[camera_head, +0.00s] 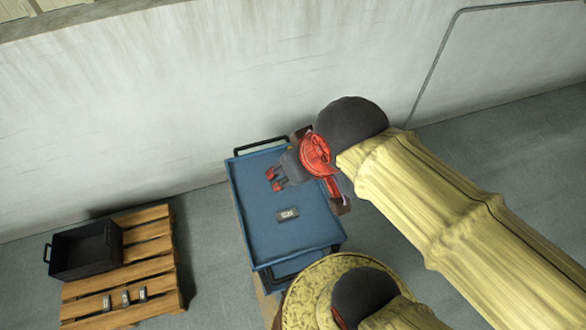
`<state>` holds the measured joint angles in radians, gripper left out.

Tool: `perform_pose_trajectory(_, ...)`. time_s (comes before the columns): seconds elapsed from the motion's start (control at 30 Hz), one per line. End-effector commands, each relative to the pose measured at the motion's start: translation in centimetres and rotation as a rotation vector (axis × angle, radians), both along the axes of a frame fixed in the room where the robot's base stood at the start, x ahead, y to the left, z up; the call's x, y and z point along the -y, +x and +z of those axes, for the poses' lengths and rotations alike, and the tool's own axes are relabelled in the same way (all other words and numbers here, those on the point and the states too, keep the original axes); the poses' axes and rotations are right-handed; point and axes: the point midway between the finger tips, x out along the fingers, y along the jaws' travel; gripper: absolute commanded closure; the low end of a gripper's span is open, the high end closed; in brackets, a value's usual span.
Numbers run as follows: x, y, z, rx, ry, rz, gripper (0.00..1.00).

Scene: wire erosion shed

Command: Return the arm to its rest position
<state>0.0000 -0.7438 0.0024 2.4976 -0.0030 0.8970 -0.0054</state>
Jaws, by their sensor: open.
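My arm, in a yellow sleeve, reaches in from the lower right of the head view. My gripper (275,180), grey with red fingertips, is open and empty. It hangs over the upper part of a blue cart (258,238) and points left. A small grey block with a pale label (287,215) lies on the cart top, below the gripper in the picture and apart from it. The arm hides part of the cart's right side.
A wooden pallet (150,248) lies on the floor at left. It carries a black open bin (88,250) and several small grey blocks (126,298). A pale wall (150,100) stands behind the cart, with a thin pipe (432,75). Bare floor (208,235) shows between pallet and cart.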

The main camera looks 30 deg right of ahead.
Motion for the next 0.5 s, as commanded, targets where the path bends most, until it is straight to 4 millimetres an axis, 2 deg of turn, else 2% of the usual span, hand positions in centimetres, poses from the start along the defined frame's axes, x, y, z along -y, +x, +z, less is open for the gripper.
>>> perform_pose_trajectory(0.33, -0.1, -0.2, 0.0, 0.003, 0.007, -0.007, 0.52)
perform_pose_trajectory(0.5, -0.1, -0.2, -1.5, 0.003, 0.006, -0.006, 0.52)
